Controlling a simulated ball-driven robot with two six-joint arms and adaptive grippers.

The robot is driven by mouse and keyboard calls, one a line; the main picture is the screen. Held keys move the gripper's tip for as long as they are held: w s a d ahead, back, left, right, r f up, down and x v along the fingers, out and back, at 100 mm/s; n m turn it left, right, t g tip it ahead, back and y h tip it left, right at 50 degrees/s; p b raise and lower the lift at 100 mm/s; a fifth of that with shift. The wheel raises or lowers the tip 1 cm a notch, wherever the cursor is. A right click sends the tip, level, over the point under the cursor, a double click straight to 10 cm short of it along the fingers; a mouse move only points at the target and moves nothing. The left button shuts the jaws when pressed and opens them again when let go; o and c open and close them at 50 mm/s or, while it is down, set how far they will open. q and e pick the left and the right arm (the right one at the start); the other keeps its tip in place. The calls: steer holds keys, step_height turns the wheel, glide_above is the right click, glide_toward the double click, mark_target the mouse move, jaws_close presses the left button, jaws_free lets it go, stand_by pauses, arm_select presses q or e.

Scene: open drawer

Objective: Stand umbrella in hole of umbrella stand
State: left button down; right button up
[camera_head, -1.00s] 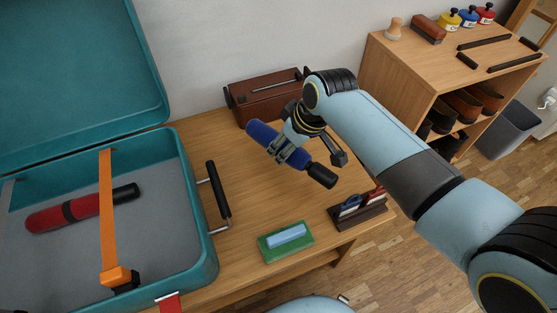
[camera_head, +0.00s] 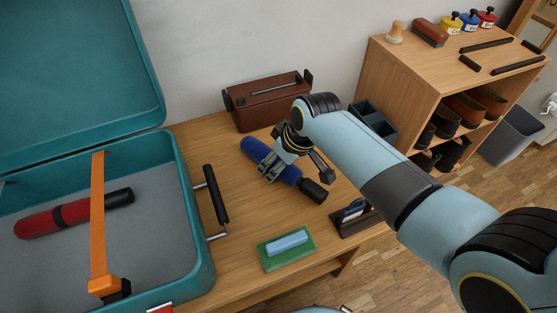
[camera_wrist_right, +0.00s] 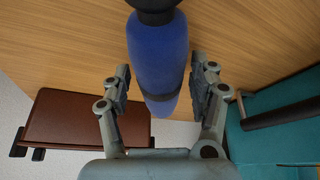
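A folded blue umbrella (camera_head: 270,165) with a black handle end (camera_head: 313,191) lies slanted at the table's back right, seemingly on the tabletop. My right gripper (camera_head: 267,167) is over its blue part. In the right wrist view the umbrella (camera_wrist_right: 158,60) lies between the two fingers (camera_wrist_right: 160,88), with gaps visible on both sides, so the gripper is open around it. A dark teal box with compartments (camera_head: 373,122), perhaps the umbrella stand, shows behind my right arm and is partly hidden; I cannot tell its holes clearly. My left gripper is not in view.
An open teal suitcase (camera_head: 205,255) at left holds a red and black umbrella-like roll (camera_head: 60,216) under an orange strap (camera_head: 98,220). A brown box (camera_head: 268,103), a green sponge tray (camera_head: 268,264) and a small brown holder (camera_head: 355,226) stand around. A wooden shelf (camera_head: 410,80) is at right.

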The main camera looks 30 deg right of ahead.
mark_target(293, 169)
steer(key=shift+o, duration=0.2)
steer(key=shift+r, duration=0.15)
steer(key=p+v, duration=0.5)
steer(key=v, duration=0.6)
steer(key=shift+d, duration=0.1)
steer(key=shift+s+r, duration=0.25)
steer(key=shift+r, duration=0.15)
